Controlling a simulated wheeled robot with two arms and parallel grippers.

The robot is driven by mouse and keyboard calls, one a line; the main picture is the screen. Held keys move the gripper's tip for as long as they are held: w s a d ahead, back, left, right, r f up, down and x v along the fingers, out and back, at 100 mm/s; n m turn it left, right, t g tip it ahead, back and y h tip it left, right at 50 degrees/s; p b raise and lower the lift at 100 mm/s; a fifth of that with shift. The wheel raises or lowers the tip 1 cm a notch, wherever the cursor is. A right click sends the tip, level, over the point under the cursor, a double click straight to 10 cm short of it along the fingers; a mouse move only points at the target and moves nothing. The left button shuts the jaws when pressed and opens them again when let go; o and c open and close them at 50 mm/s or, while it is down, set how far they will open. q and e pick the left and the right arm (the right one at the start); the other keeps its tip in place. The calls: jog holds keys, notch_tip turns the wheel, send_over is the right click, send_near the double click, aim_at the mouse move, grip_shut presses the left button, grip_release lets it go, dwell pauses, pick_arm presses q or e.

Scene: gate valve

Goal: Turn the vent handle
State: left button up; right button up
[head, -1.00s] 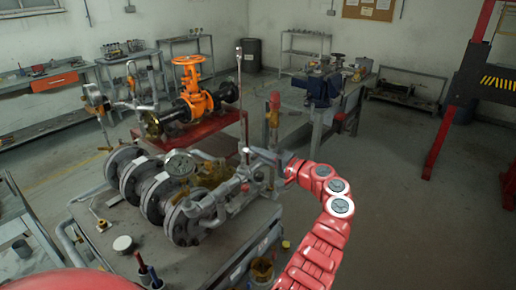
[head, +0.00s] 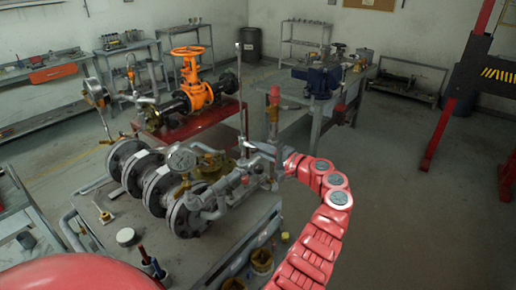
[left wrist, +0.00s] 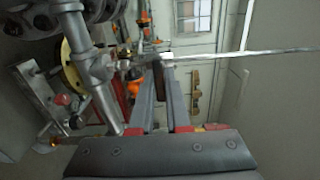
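The vent handle looks like a long thin metal lever (head: 241,92), standing upright from the pipework of the valve assembly (head: 190,200) in the head view. In the left wrist view the lever (left wrist: 245,53) runs sideways across the picture, just beyond the fingertips. My left gripper (head: 262,150), on the red arm, is close to the lever's lower end. In the left wrist view its two grey fingers (left wrist: 160,75) stand apart with a gap between them. Whether the tips touch the lever is unclear. My right gripper is not in view.
An orange valve (head: 193,85) stands on a red stand behind. A workbench with a blue vise (head: 322,80) is further back.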

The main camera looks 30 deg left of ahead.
pick_arm(q)
jog(key=o, duration=0.4)
jog(key=d+b, duration=0.1)
jog(key=d, duration=0.4)
jog(key=s+d+b, duration=0.1)
jog(key=d+b, duration=0.1)
jog(key=d, duration=0.4)
jog(key=d+b, duration=0.2)
jog(key=d, duration=0.4)
jog(key=shift+s+d, duration=0.15)
jog(key=shift+d, duration=0.1)
jog(key=shift+f, duration=0.1)
